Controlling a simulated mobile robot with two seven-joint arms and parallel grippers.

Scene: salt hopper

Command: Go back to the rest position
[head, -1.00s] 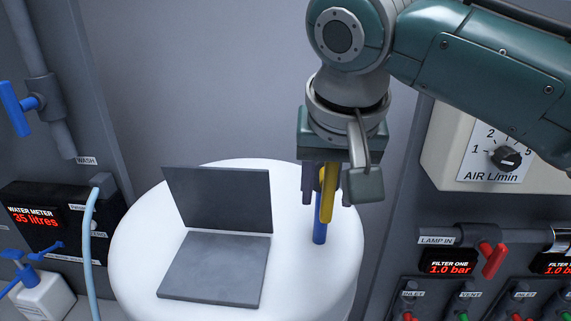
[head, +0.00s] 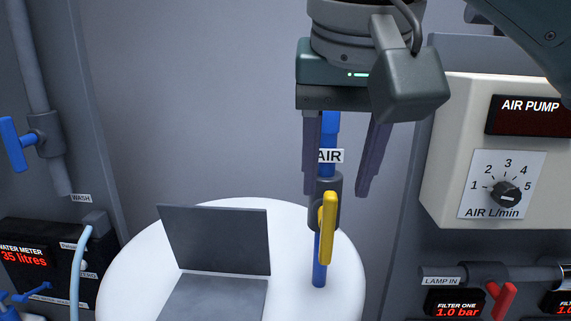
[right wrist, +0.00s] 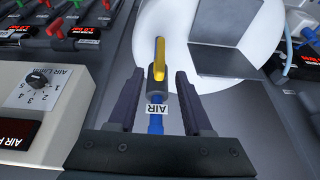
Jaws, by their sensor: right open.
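My right gripper (head: 340,190) is open and empty, pointing down above the yellow valve handle (head: 328,228). The handle sits on a blue pipe (head: 319,262) with a grey valve body and a white AIR label (head: 330,156). The handle hangs about upright, in line with the pipe. In the right wrist view the two dark fingers (right wrist: 158,105) stand apart on either side of the blue pipe, and the yellow handle (right wrist: 159,58) lies beyond their tips, apart from them. My left gripper is not in view.
A white round hopper (head: 345,290) with a dark hinged lid (head: 215,240) stands below. The air pump box (head: 450,150) with its dial is close on the right. A red handle (head: 500,300) is lower right. A blue wash valve (head: 12,145) is far left.

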